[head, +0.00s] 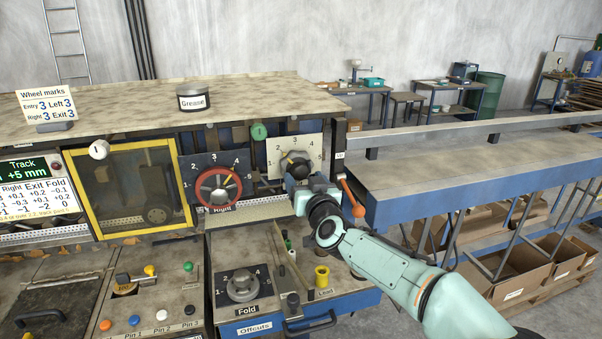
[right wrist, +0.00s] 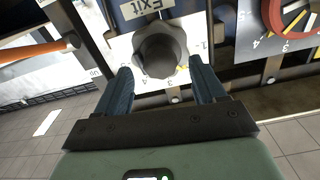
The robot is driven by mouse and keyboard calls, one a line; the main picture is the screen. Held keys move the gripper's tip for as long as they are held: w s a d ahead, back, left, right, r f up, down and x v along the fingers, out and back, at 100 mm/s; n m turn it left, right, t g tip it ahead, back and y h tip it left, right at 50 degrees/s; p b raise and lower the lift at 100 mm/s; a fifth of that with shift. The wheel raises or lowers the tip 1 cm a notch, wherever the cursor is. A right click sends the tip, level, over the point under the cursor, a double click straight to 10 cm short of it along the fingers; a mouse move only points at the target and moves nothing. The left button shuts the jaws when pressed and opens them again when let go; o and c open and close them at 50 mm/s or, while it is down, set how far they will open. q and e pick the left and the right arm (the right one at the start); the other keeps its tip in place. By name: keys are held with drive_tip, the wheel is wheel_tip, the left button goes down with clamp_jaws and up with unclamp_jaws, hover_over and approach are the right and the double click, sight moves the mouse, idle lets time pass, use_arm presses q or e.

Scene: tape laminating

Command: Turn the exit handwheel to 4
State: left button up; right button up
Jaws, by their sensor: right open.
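The exit handwheel (head: 297,163) is a dark round knob on a white numbered plate (head: 311,146), right of the red-rimmed Right wheel. In the right wrist view the dark knob (right wrist: 160,52) sits below the upside-down "Exit" label (right wrist: 147,7). A small yellow mark shows by its rim; I cannot tell exactly which number it points to. My right gripper (right wrist: 160,68) is open, its two fingers on either side of the knob's near edge; contact is not clear. In the head view my right gripper (head: 299,184) covers the plate's lower part. My left gripper is out of view.
The red Right handwheel (head: 218,188) is close on the left. An orange-knobbed lever (head: 353,200) stands just right of my wrist. The Fold knob (head: 242,288) and yellow cup (head: 322,275) are below. A card (head: 47,105) reads Exit 3. A grease tin (head: 192,97) sits on the top shelf.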

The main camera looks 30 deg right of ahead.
sight(301, 174)
drive_tip(key=shift+x, duration=1.8)
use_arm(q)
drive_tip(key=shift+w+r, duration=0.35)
use_arm(e)
drive_tip(key=shift+s, duration=0.1)
drive_tip(key=c, duration=1.1)
drive_tip(key=shift+o, duration=0.2)
